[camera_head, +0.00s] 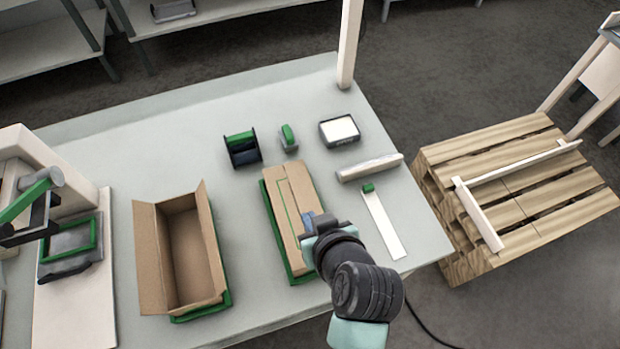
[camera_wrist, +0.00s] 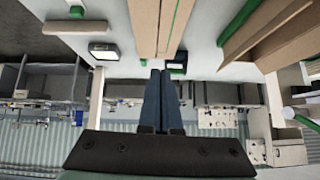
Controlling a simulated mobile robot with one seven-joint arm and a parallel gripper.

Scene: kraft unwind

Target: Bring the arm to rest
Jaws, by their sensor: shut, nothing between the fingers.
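My gripper (camera_head: 312,222) is over the near right edge of a long closed cardboard box (camera_head: 283,195) that lies in a green-edged tray on the table. In the wrist view its two dark blue fingers (camera_wrist: 161,73) lie side by side, shut, with nothing between them. The closed box (camera_wrist: 150,25) shows beyond the fingertips in that view. Whether the fingers touch the box cannot be told. My arm reaches in from the near right, over the table's front edge.
An open empty cardboard box (camera_head: 186,250) stands left of the closed one. Behind are a tape dispenser (camera_head: 242,148), a green-topped tool (camera_head: 288,138) and a white-topped box (camera_head: 339,130). A paper roll (camera_head: 369,167) and white strip (camera_head: 384,225) lie right. A pallet (camera_head: 520,195) stands beyond.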

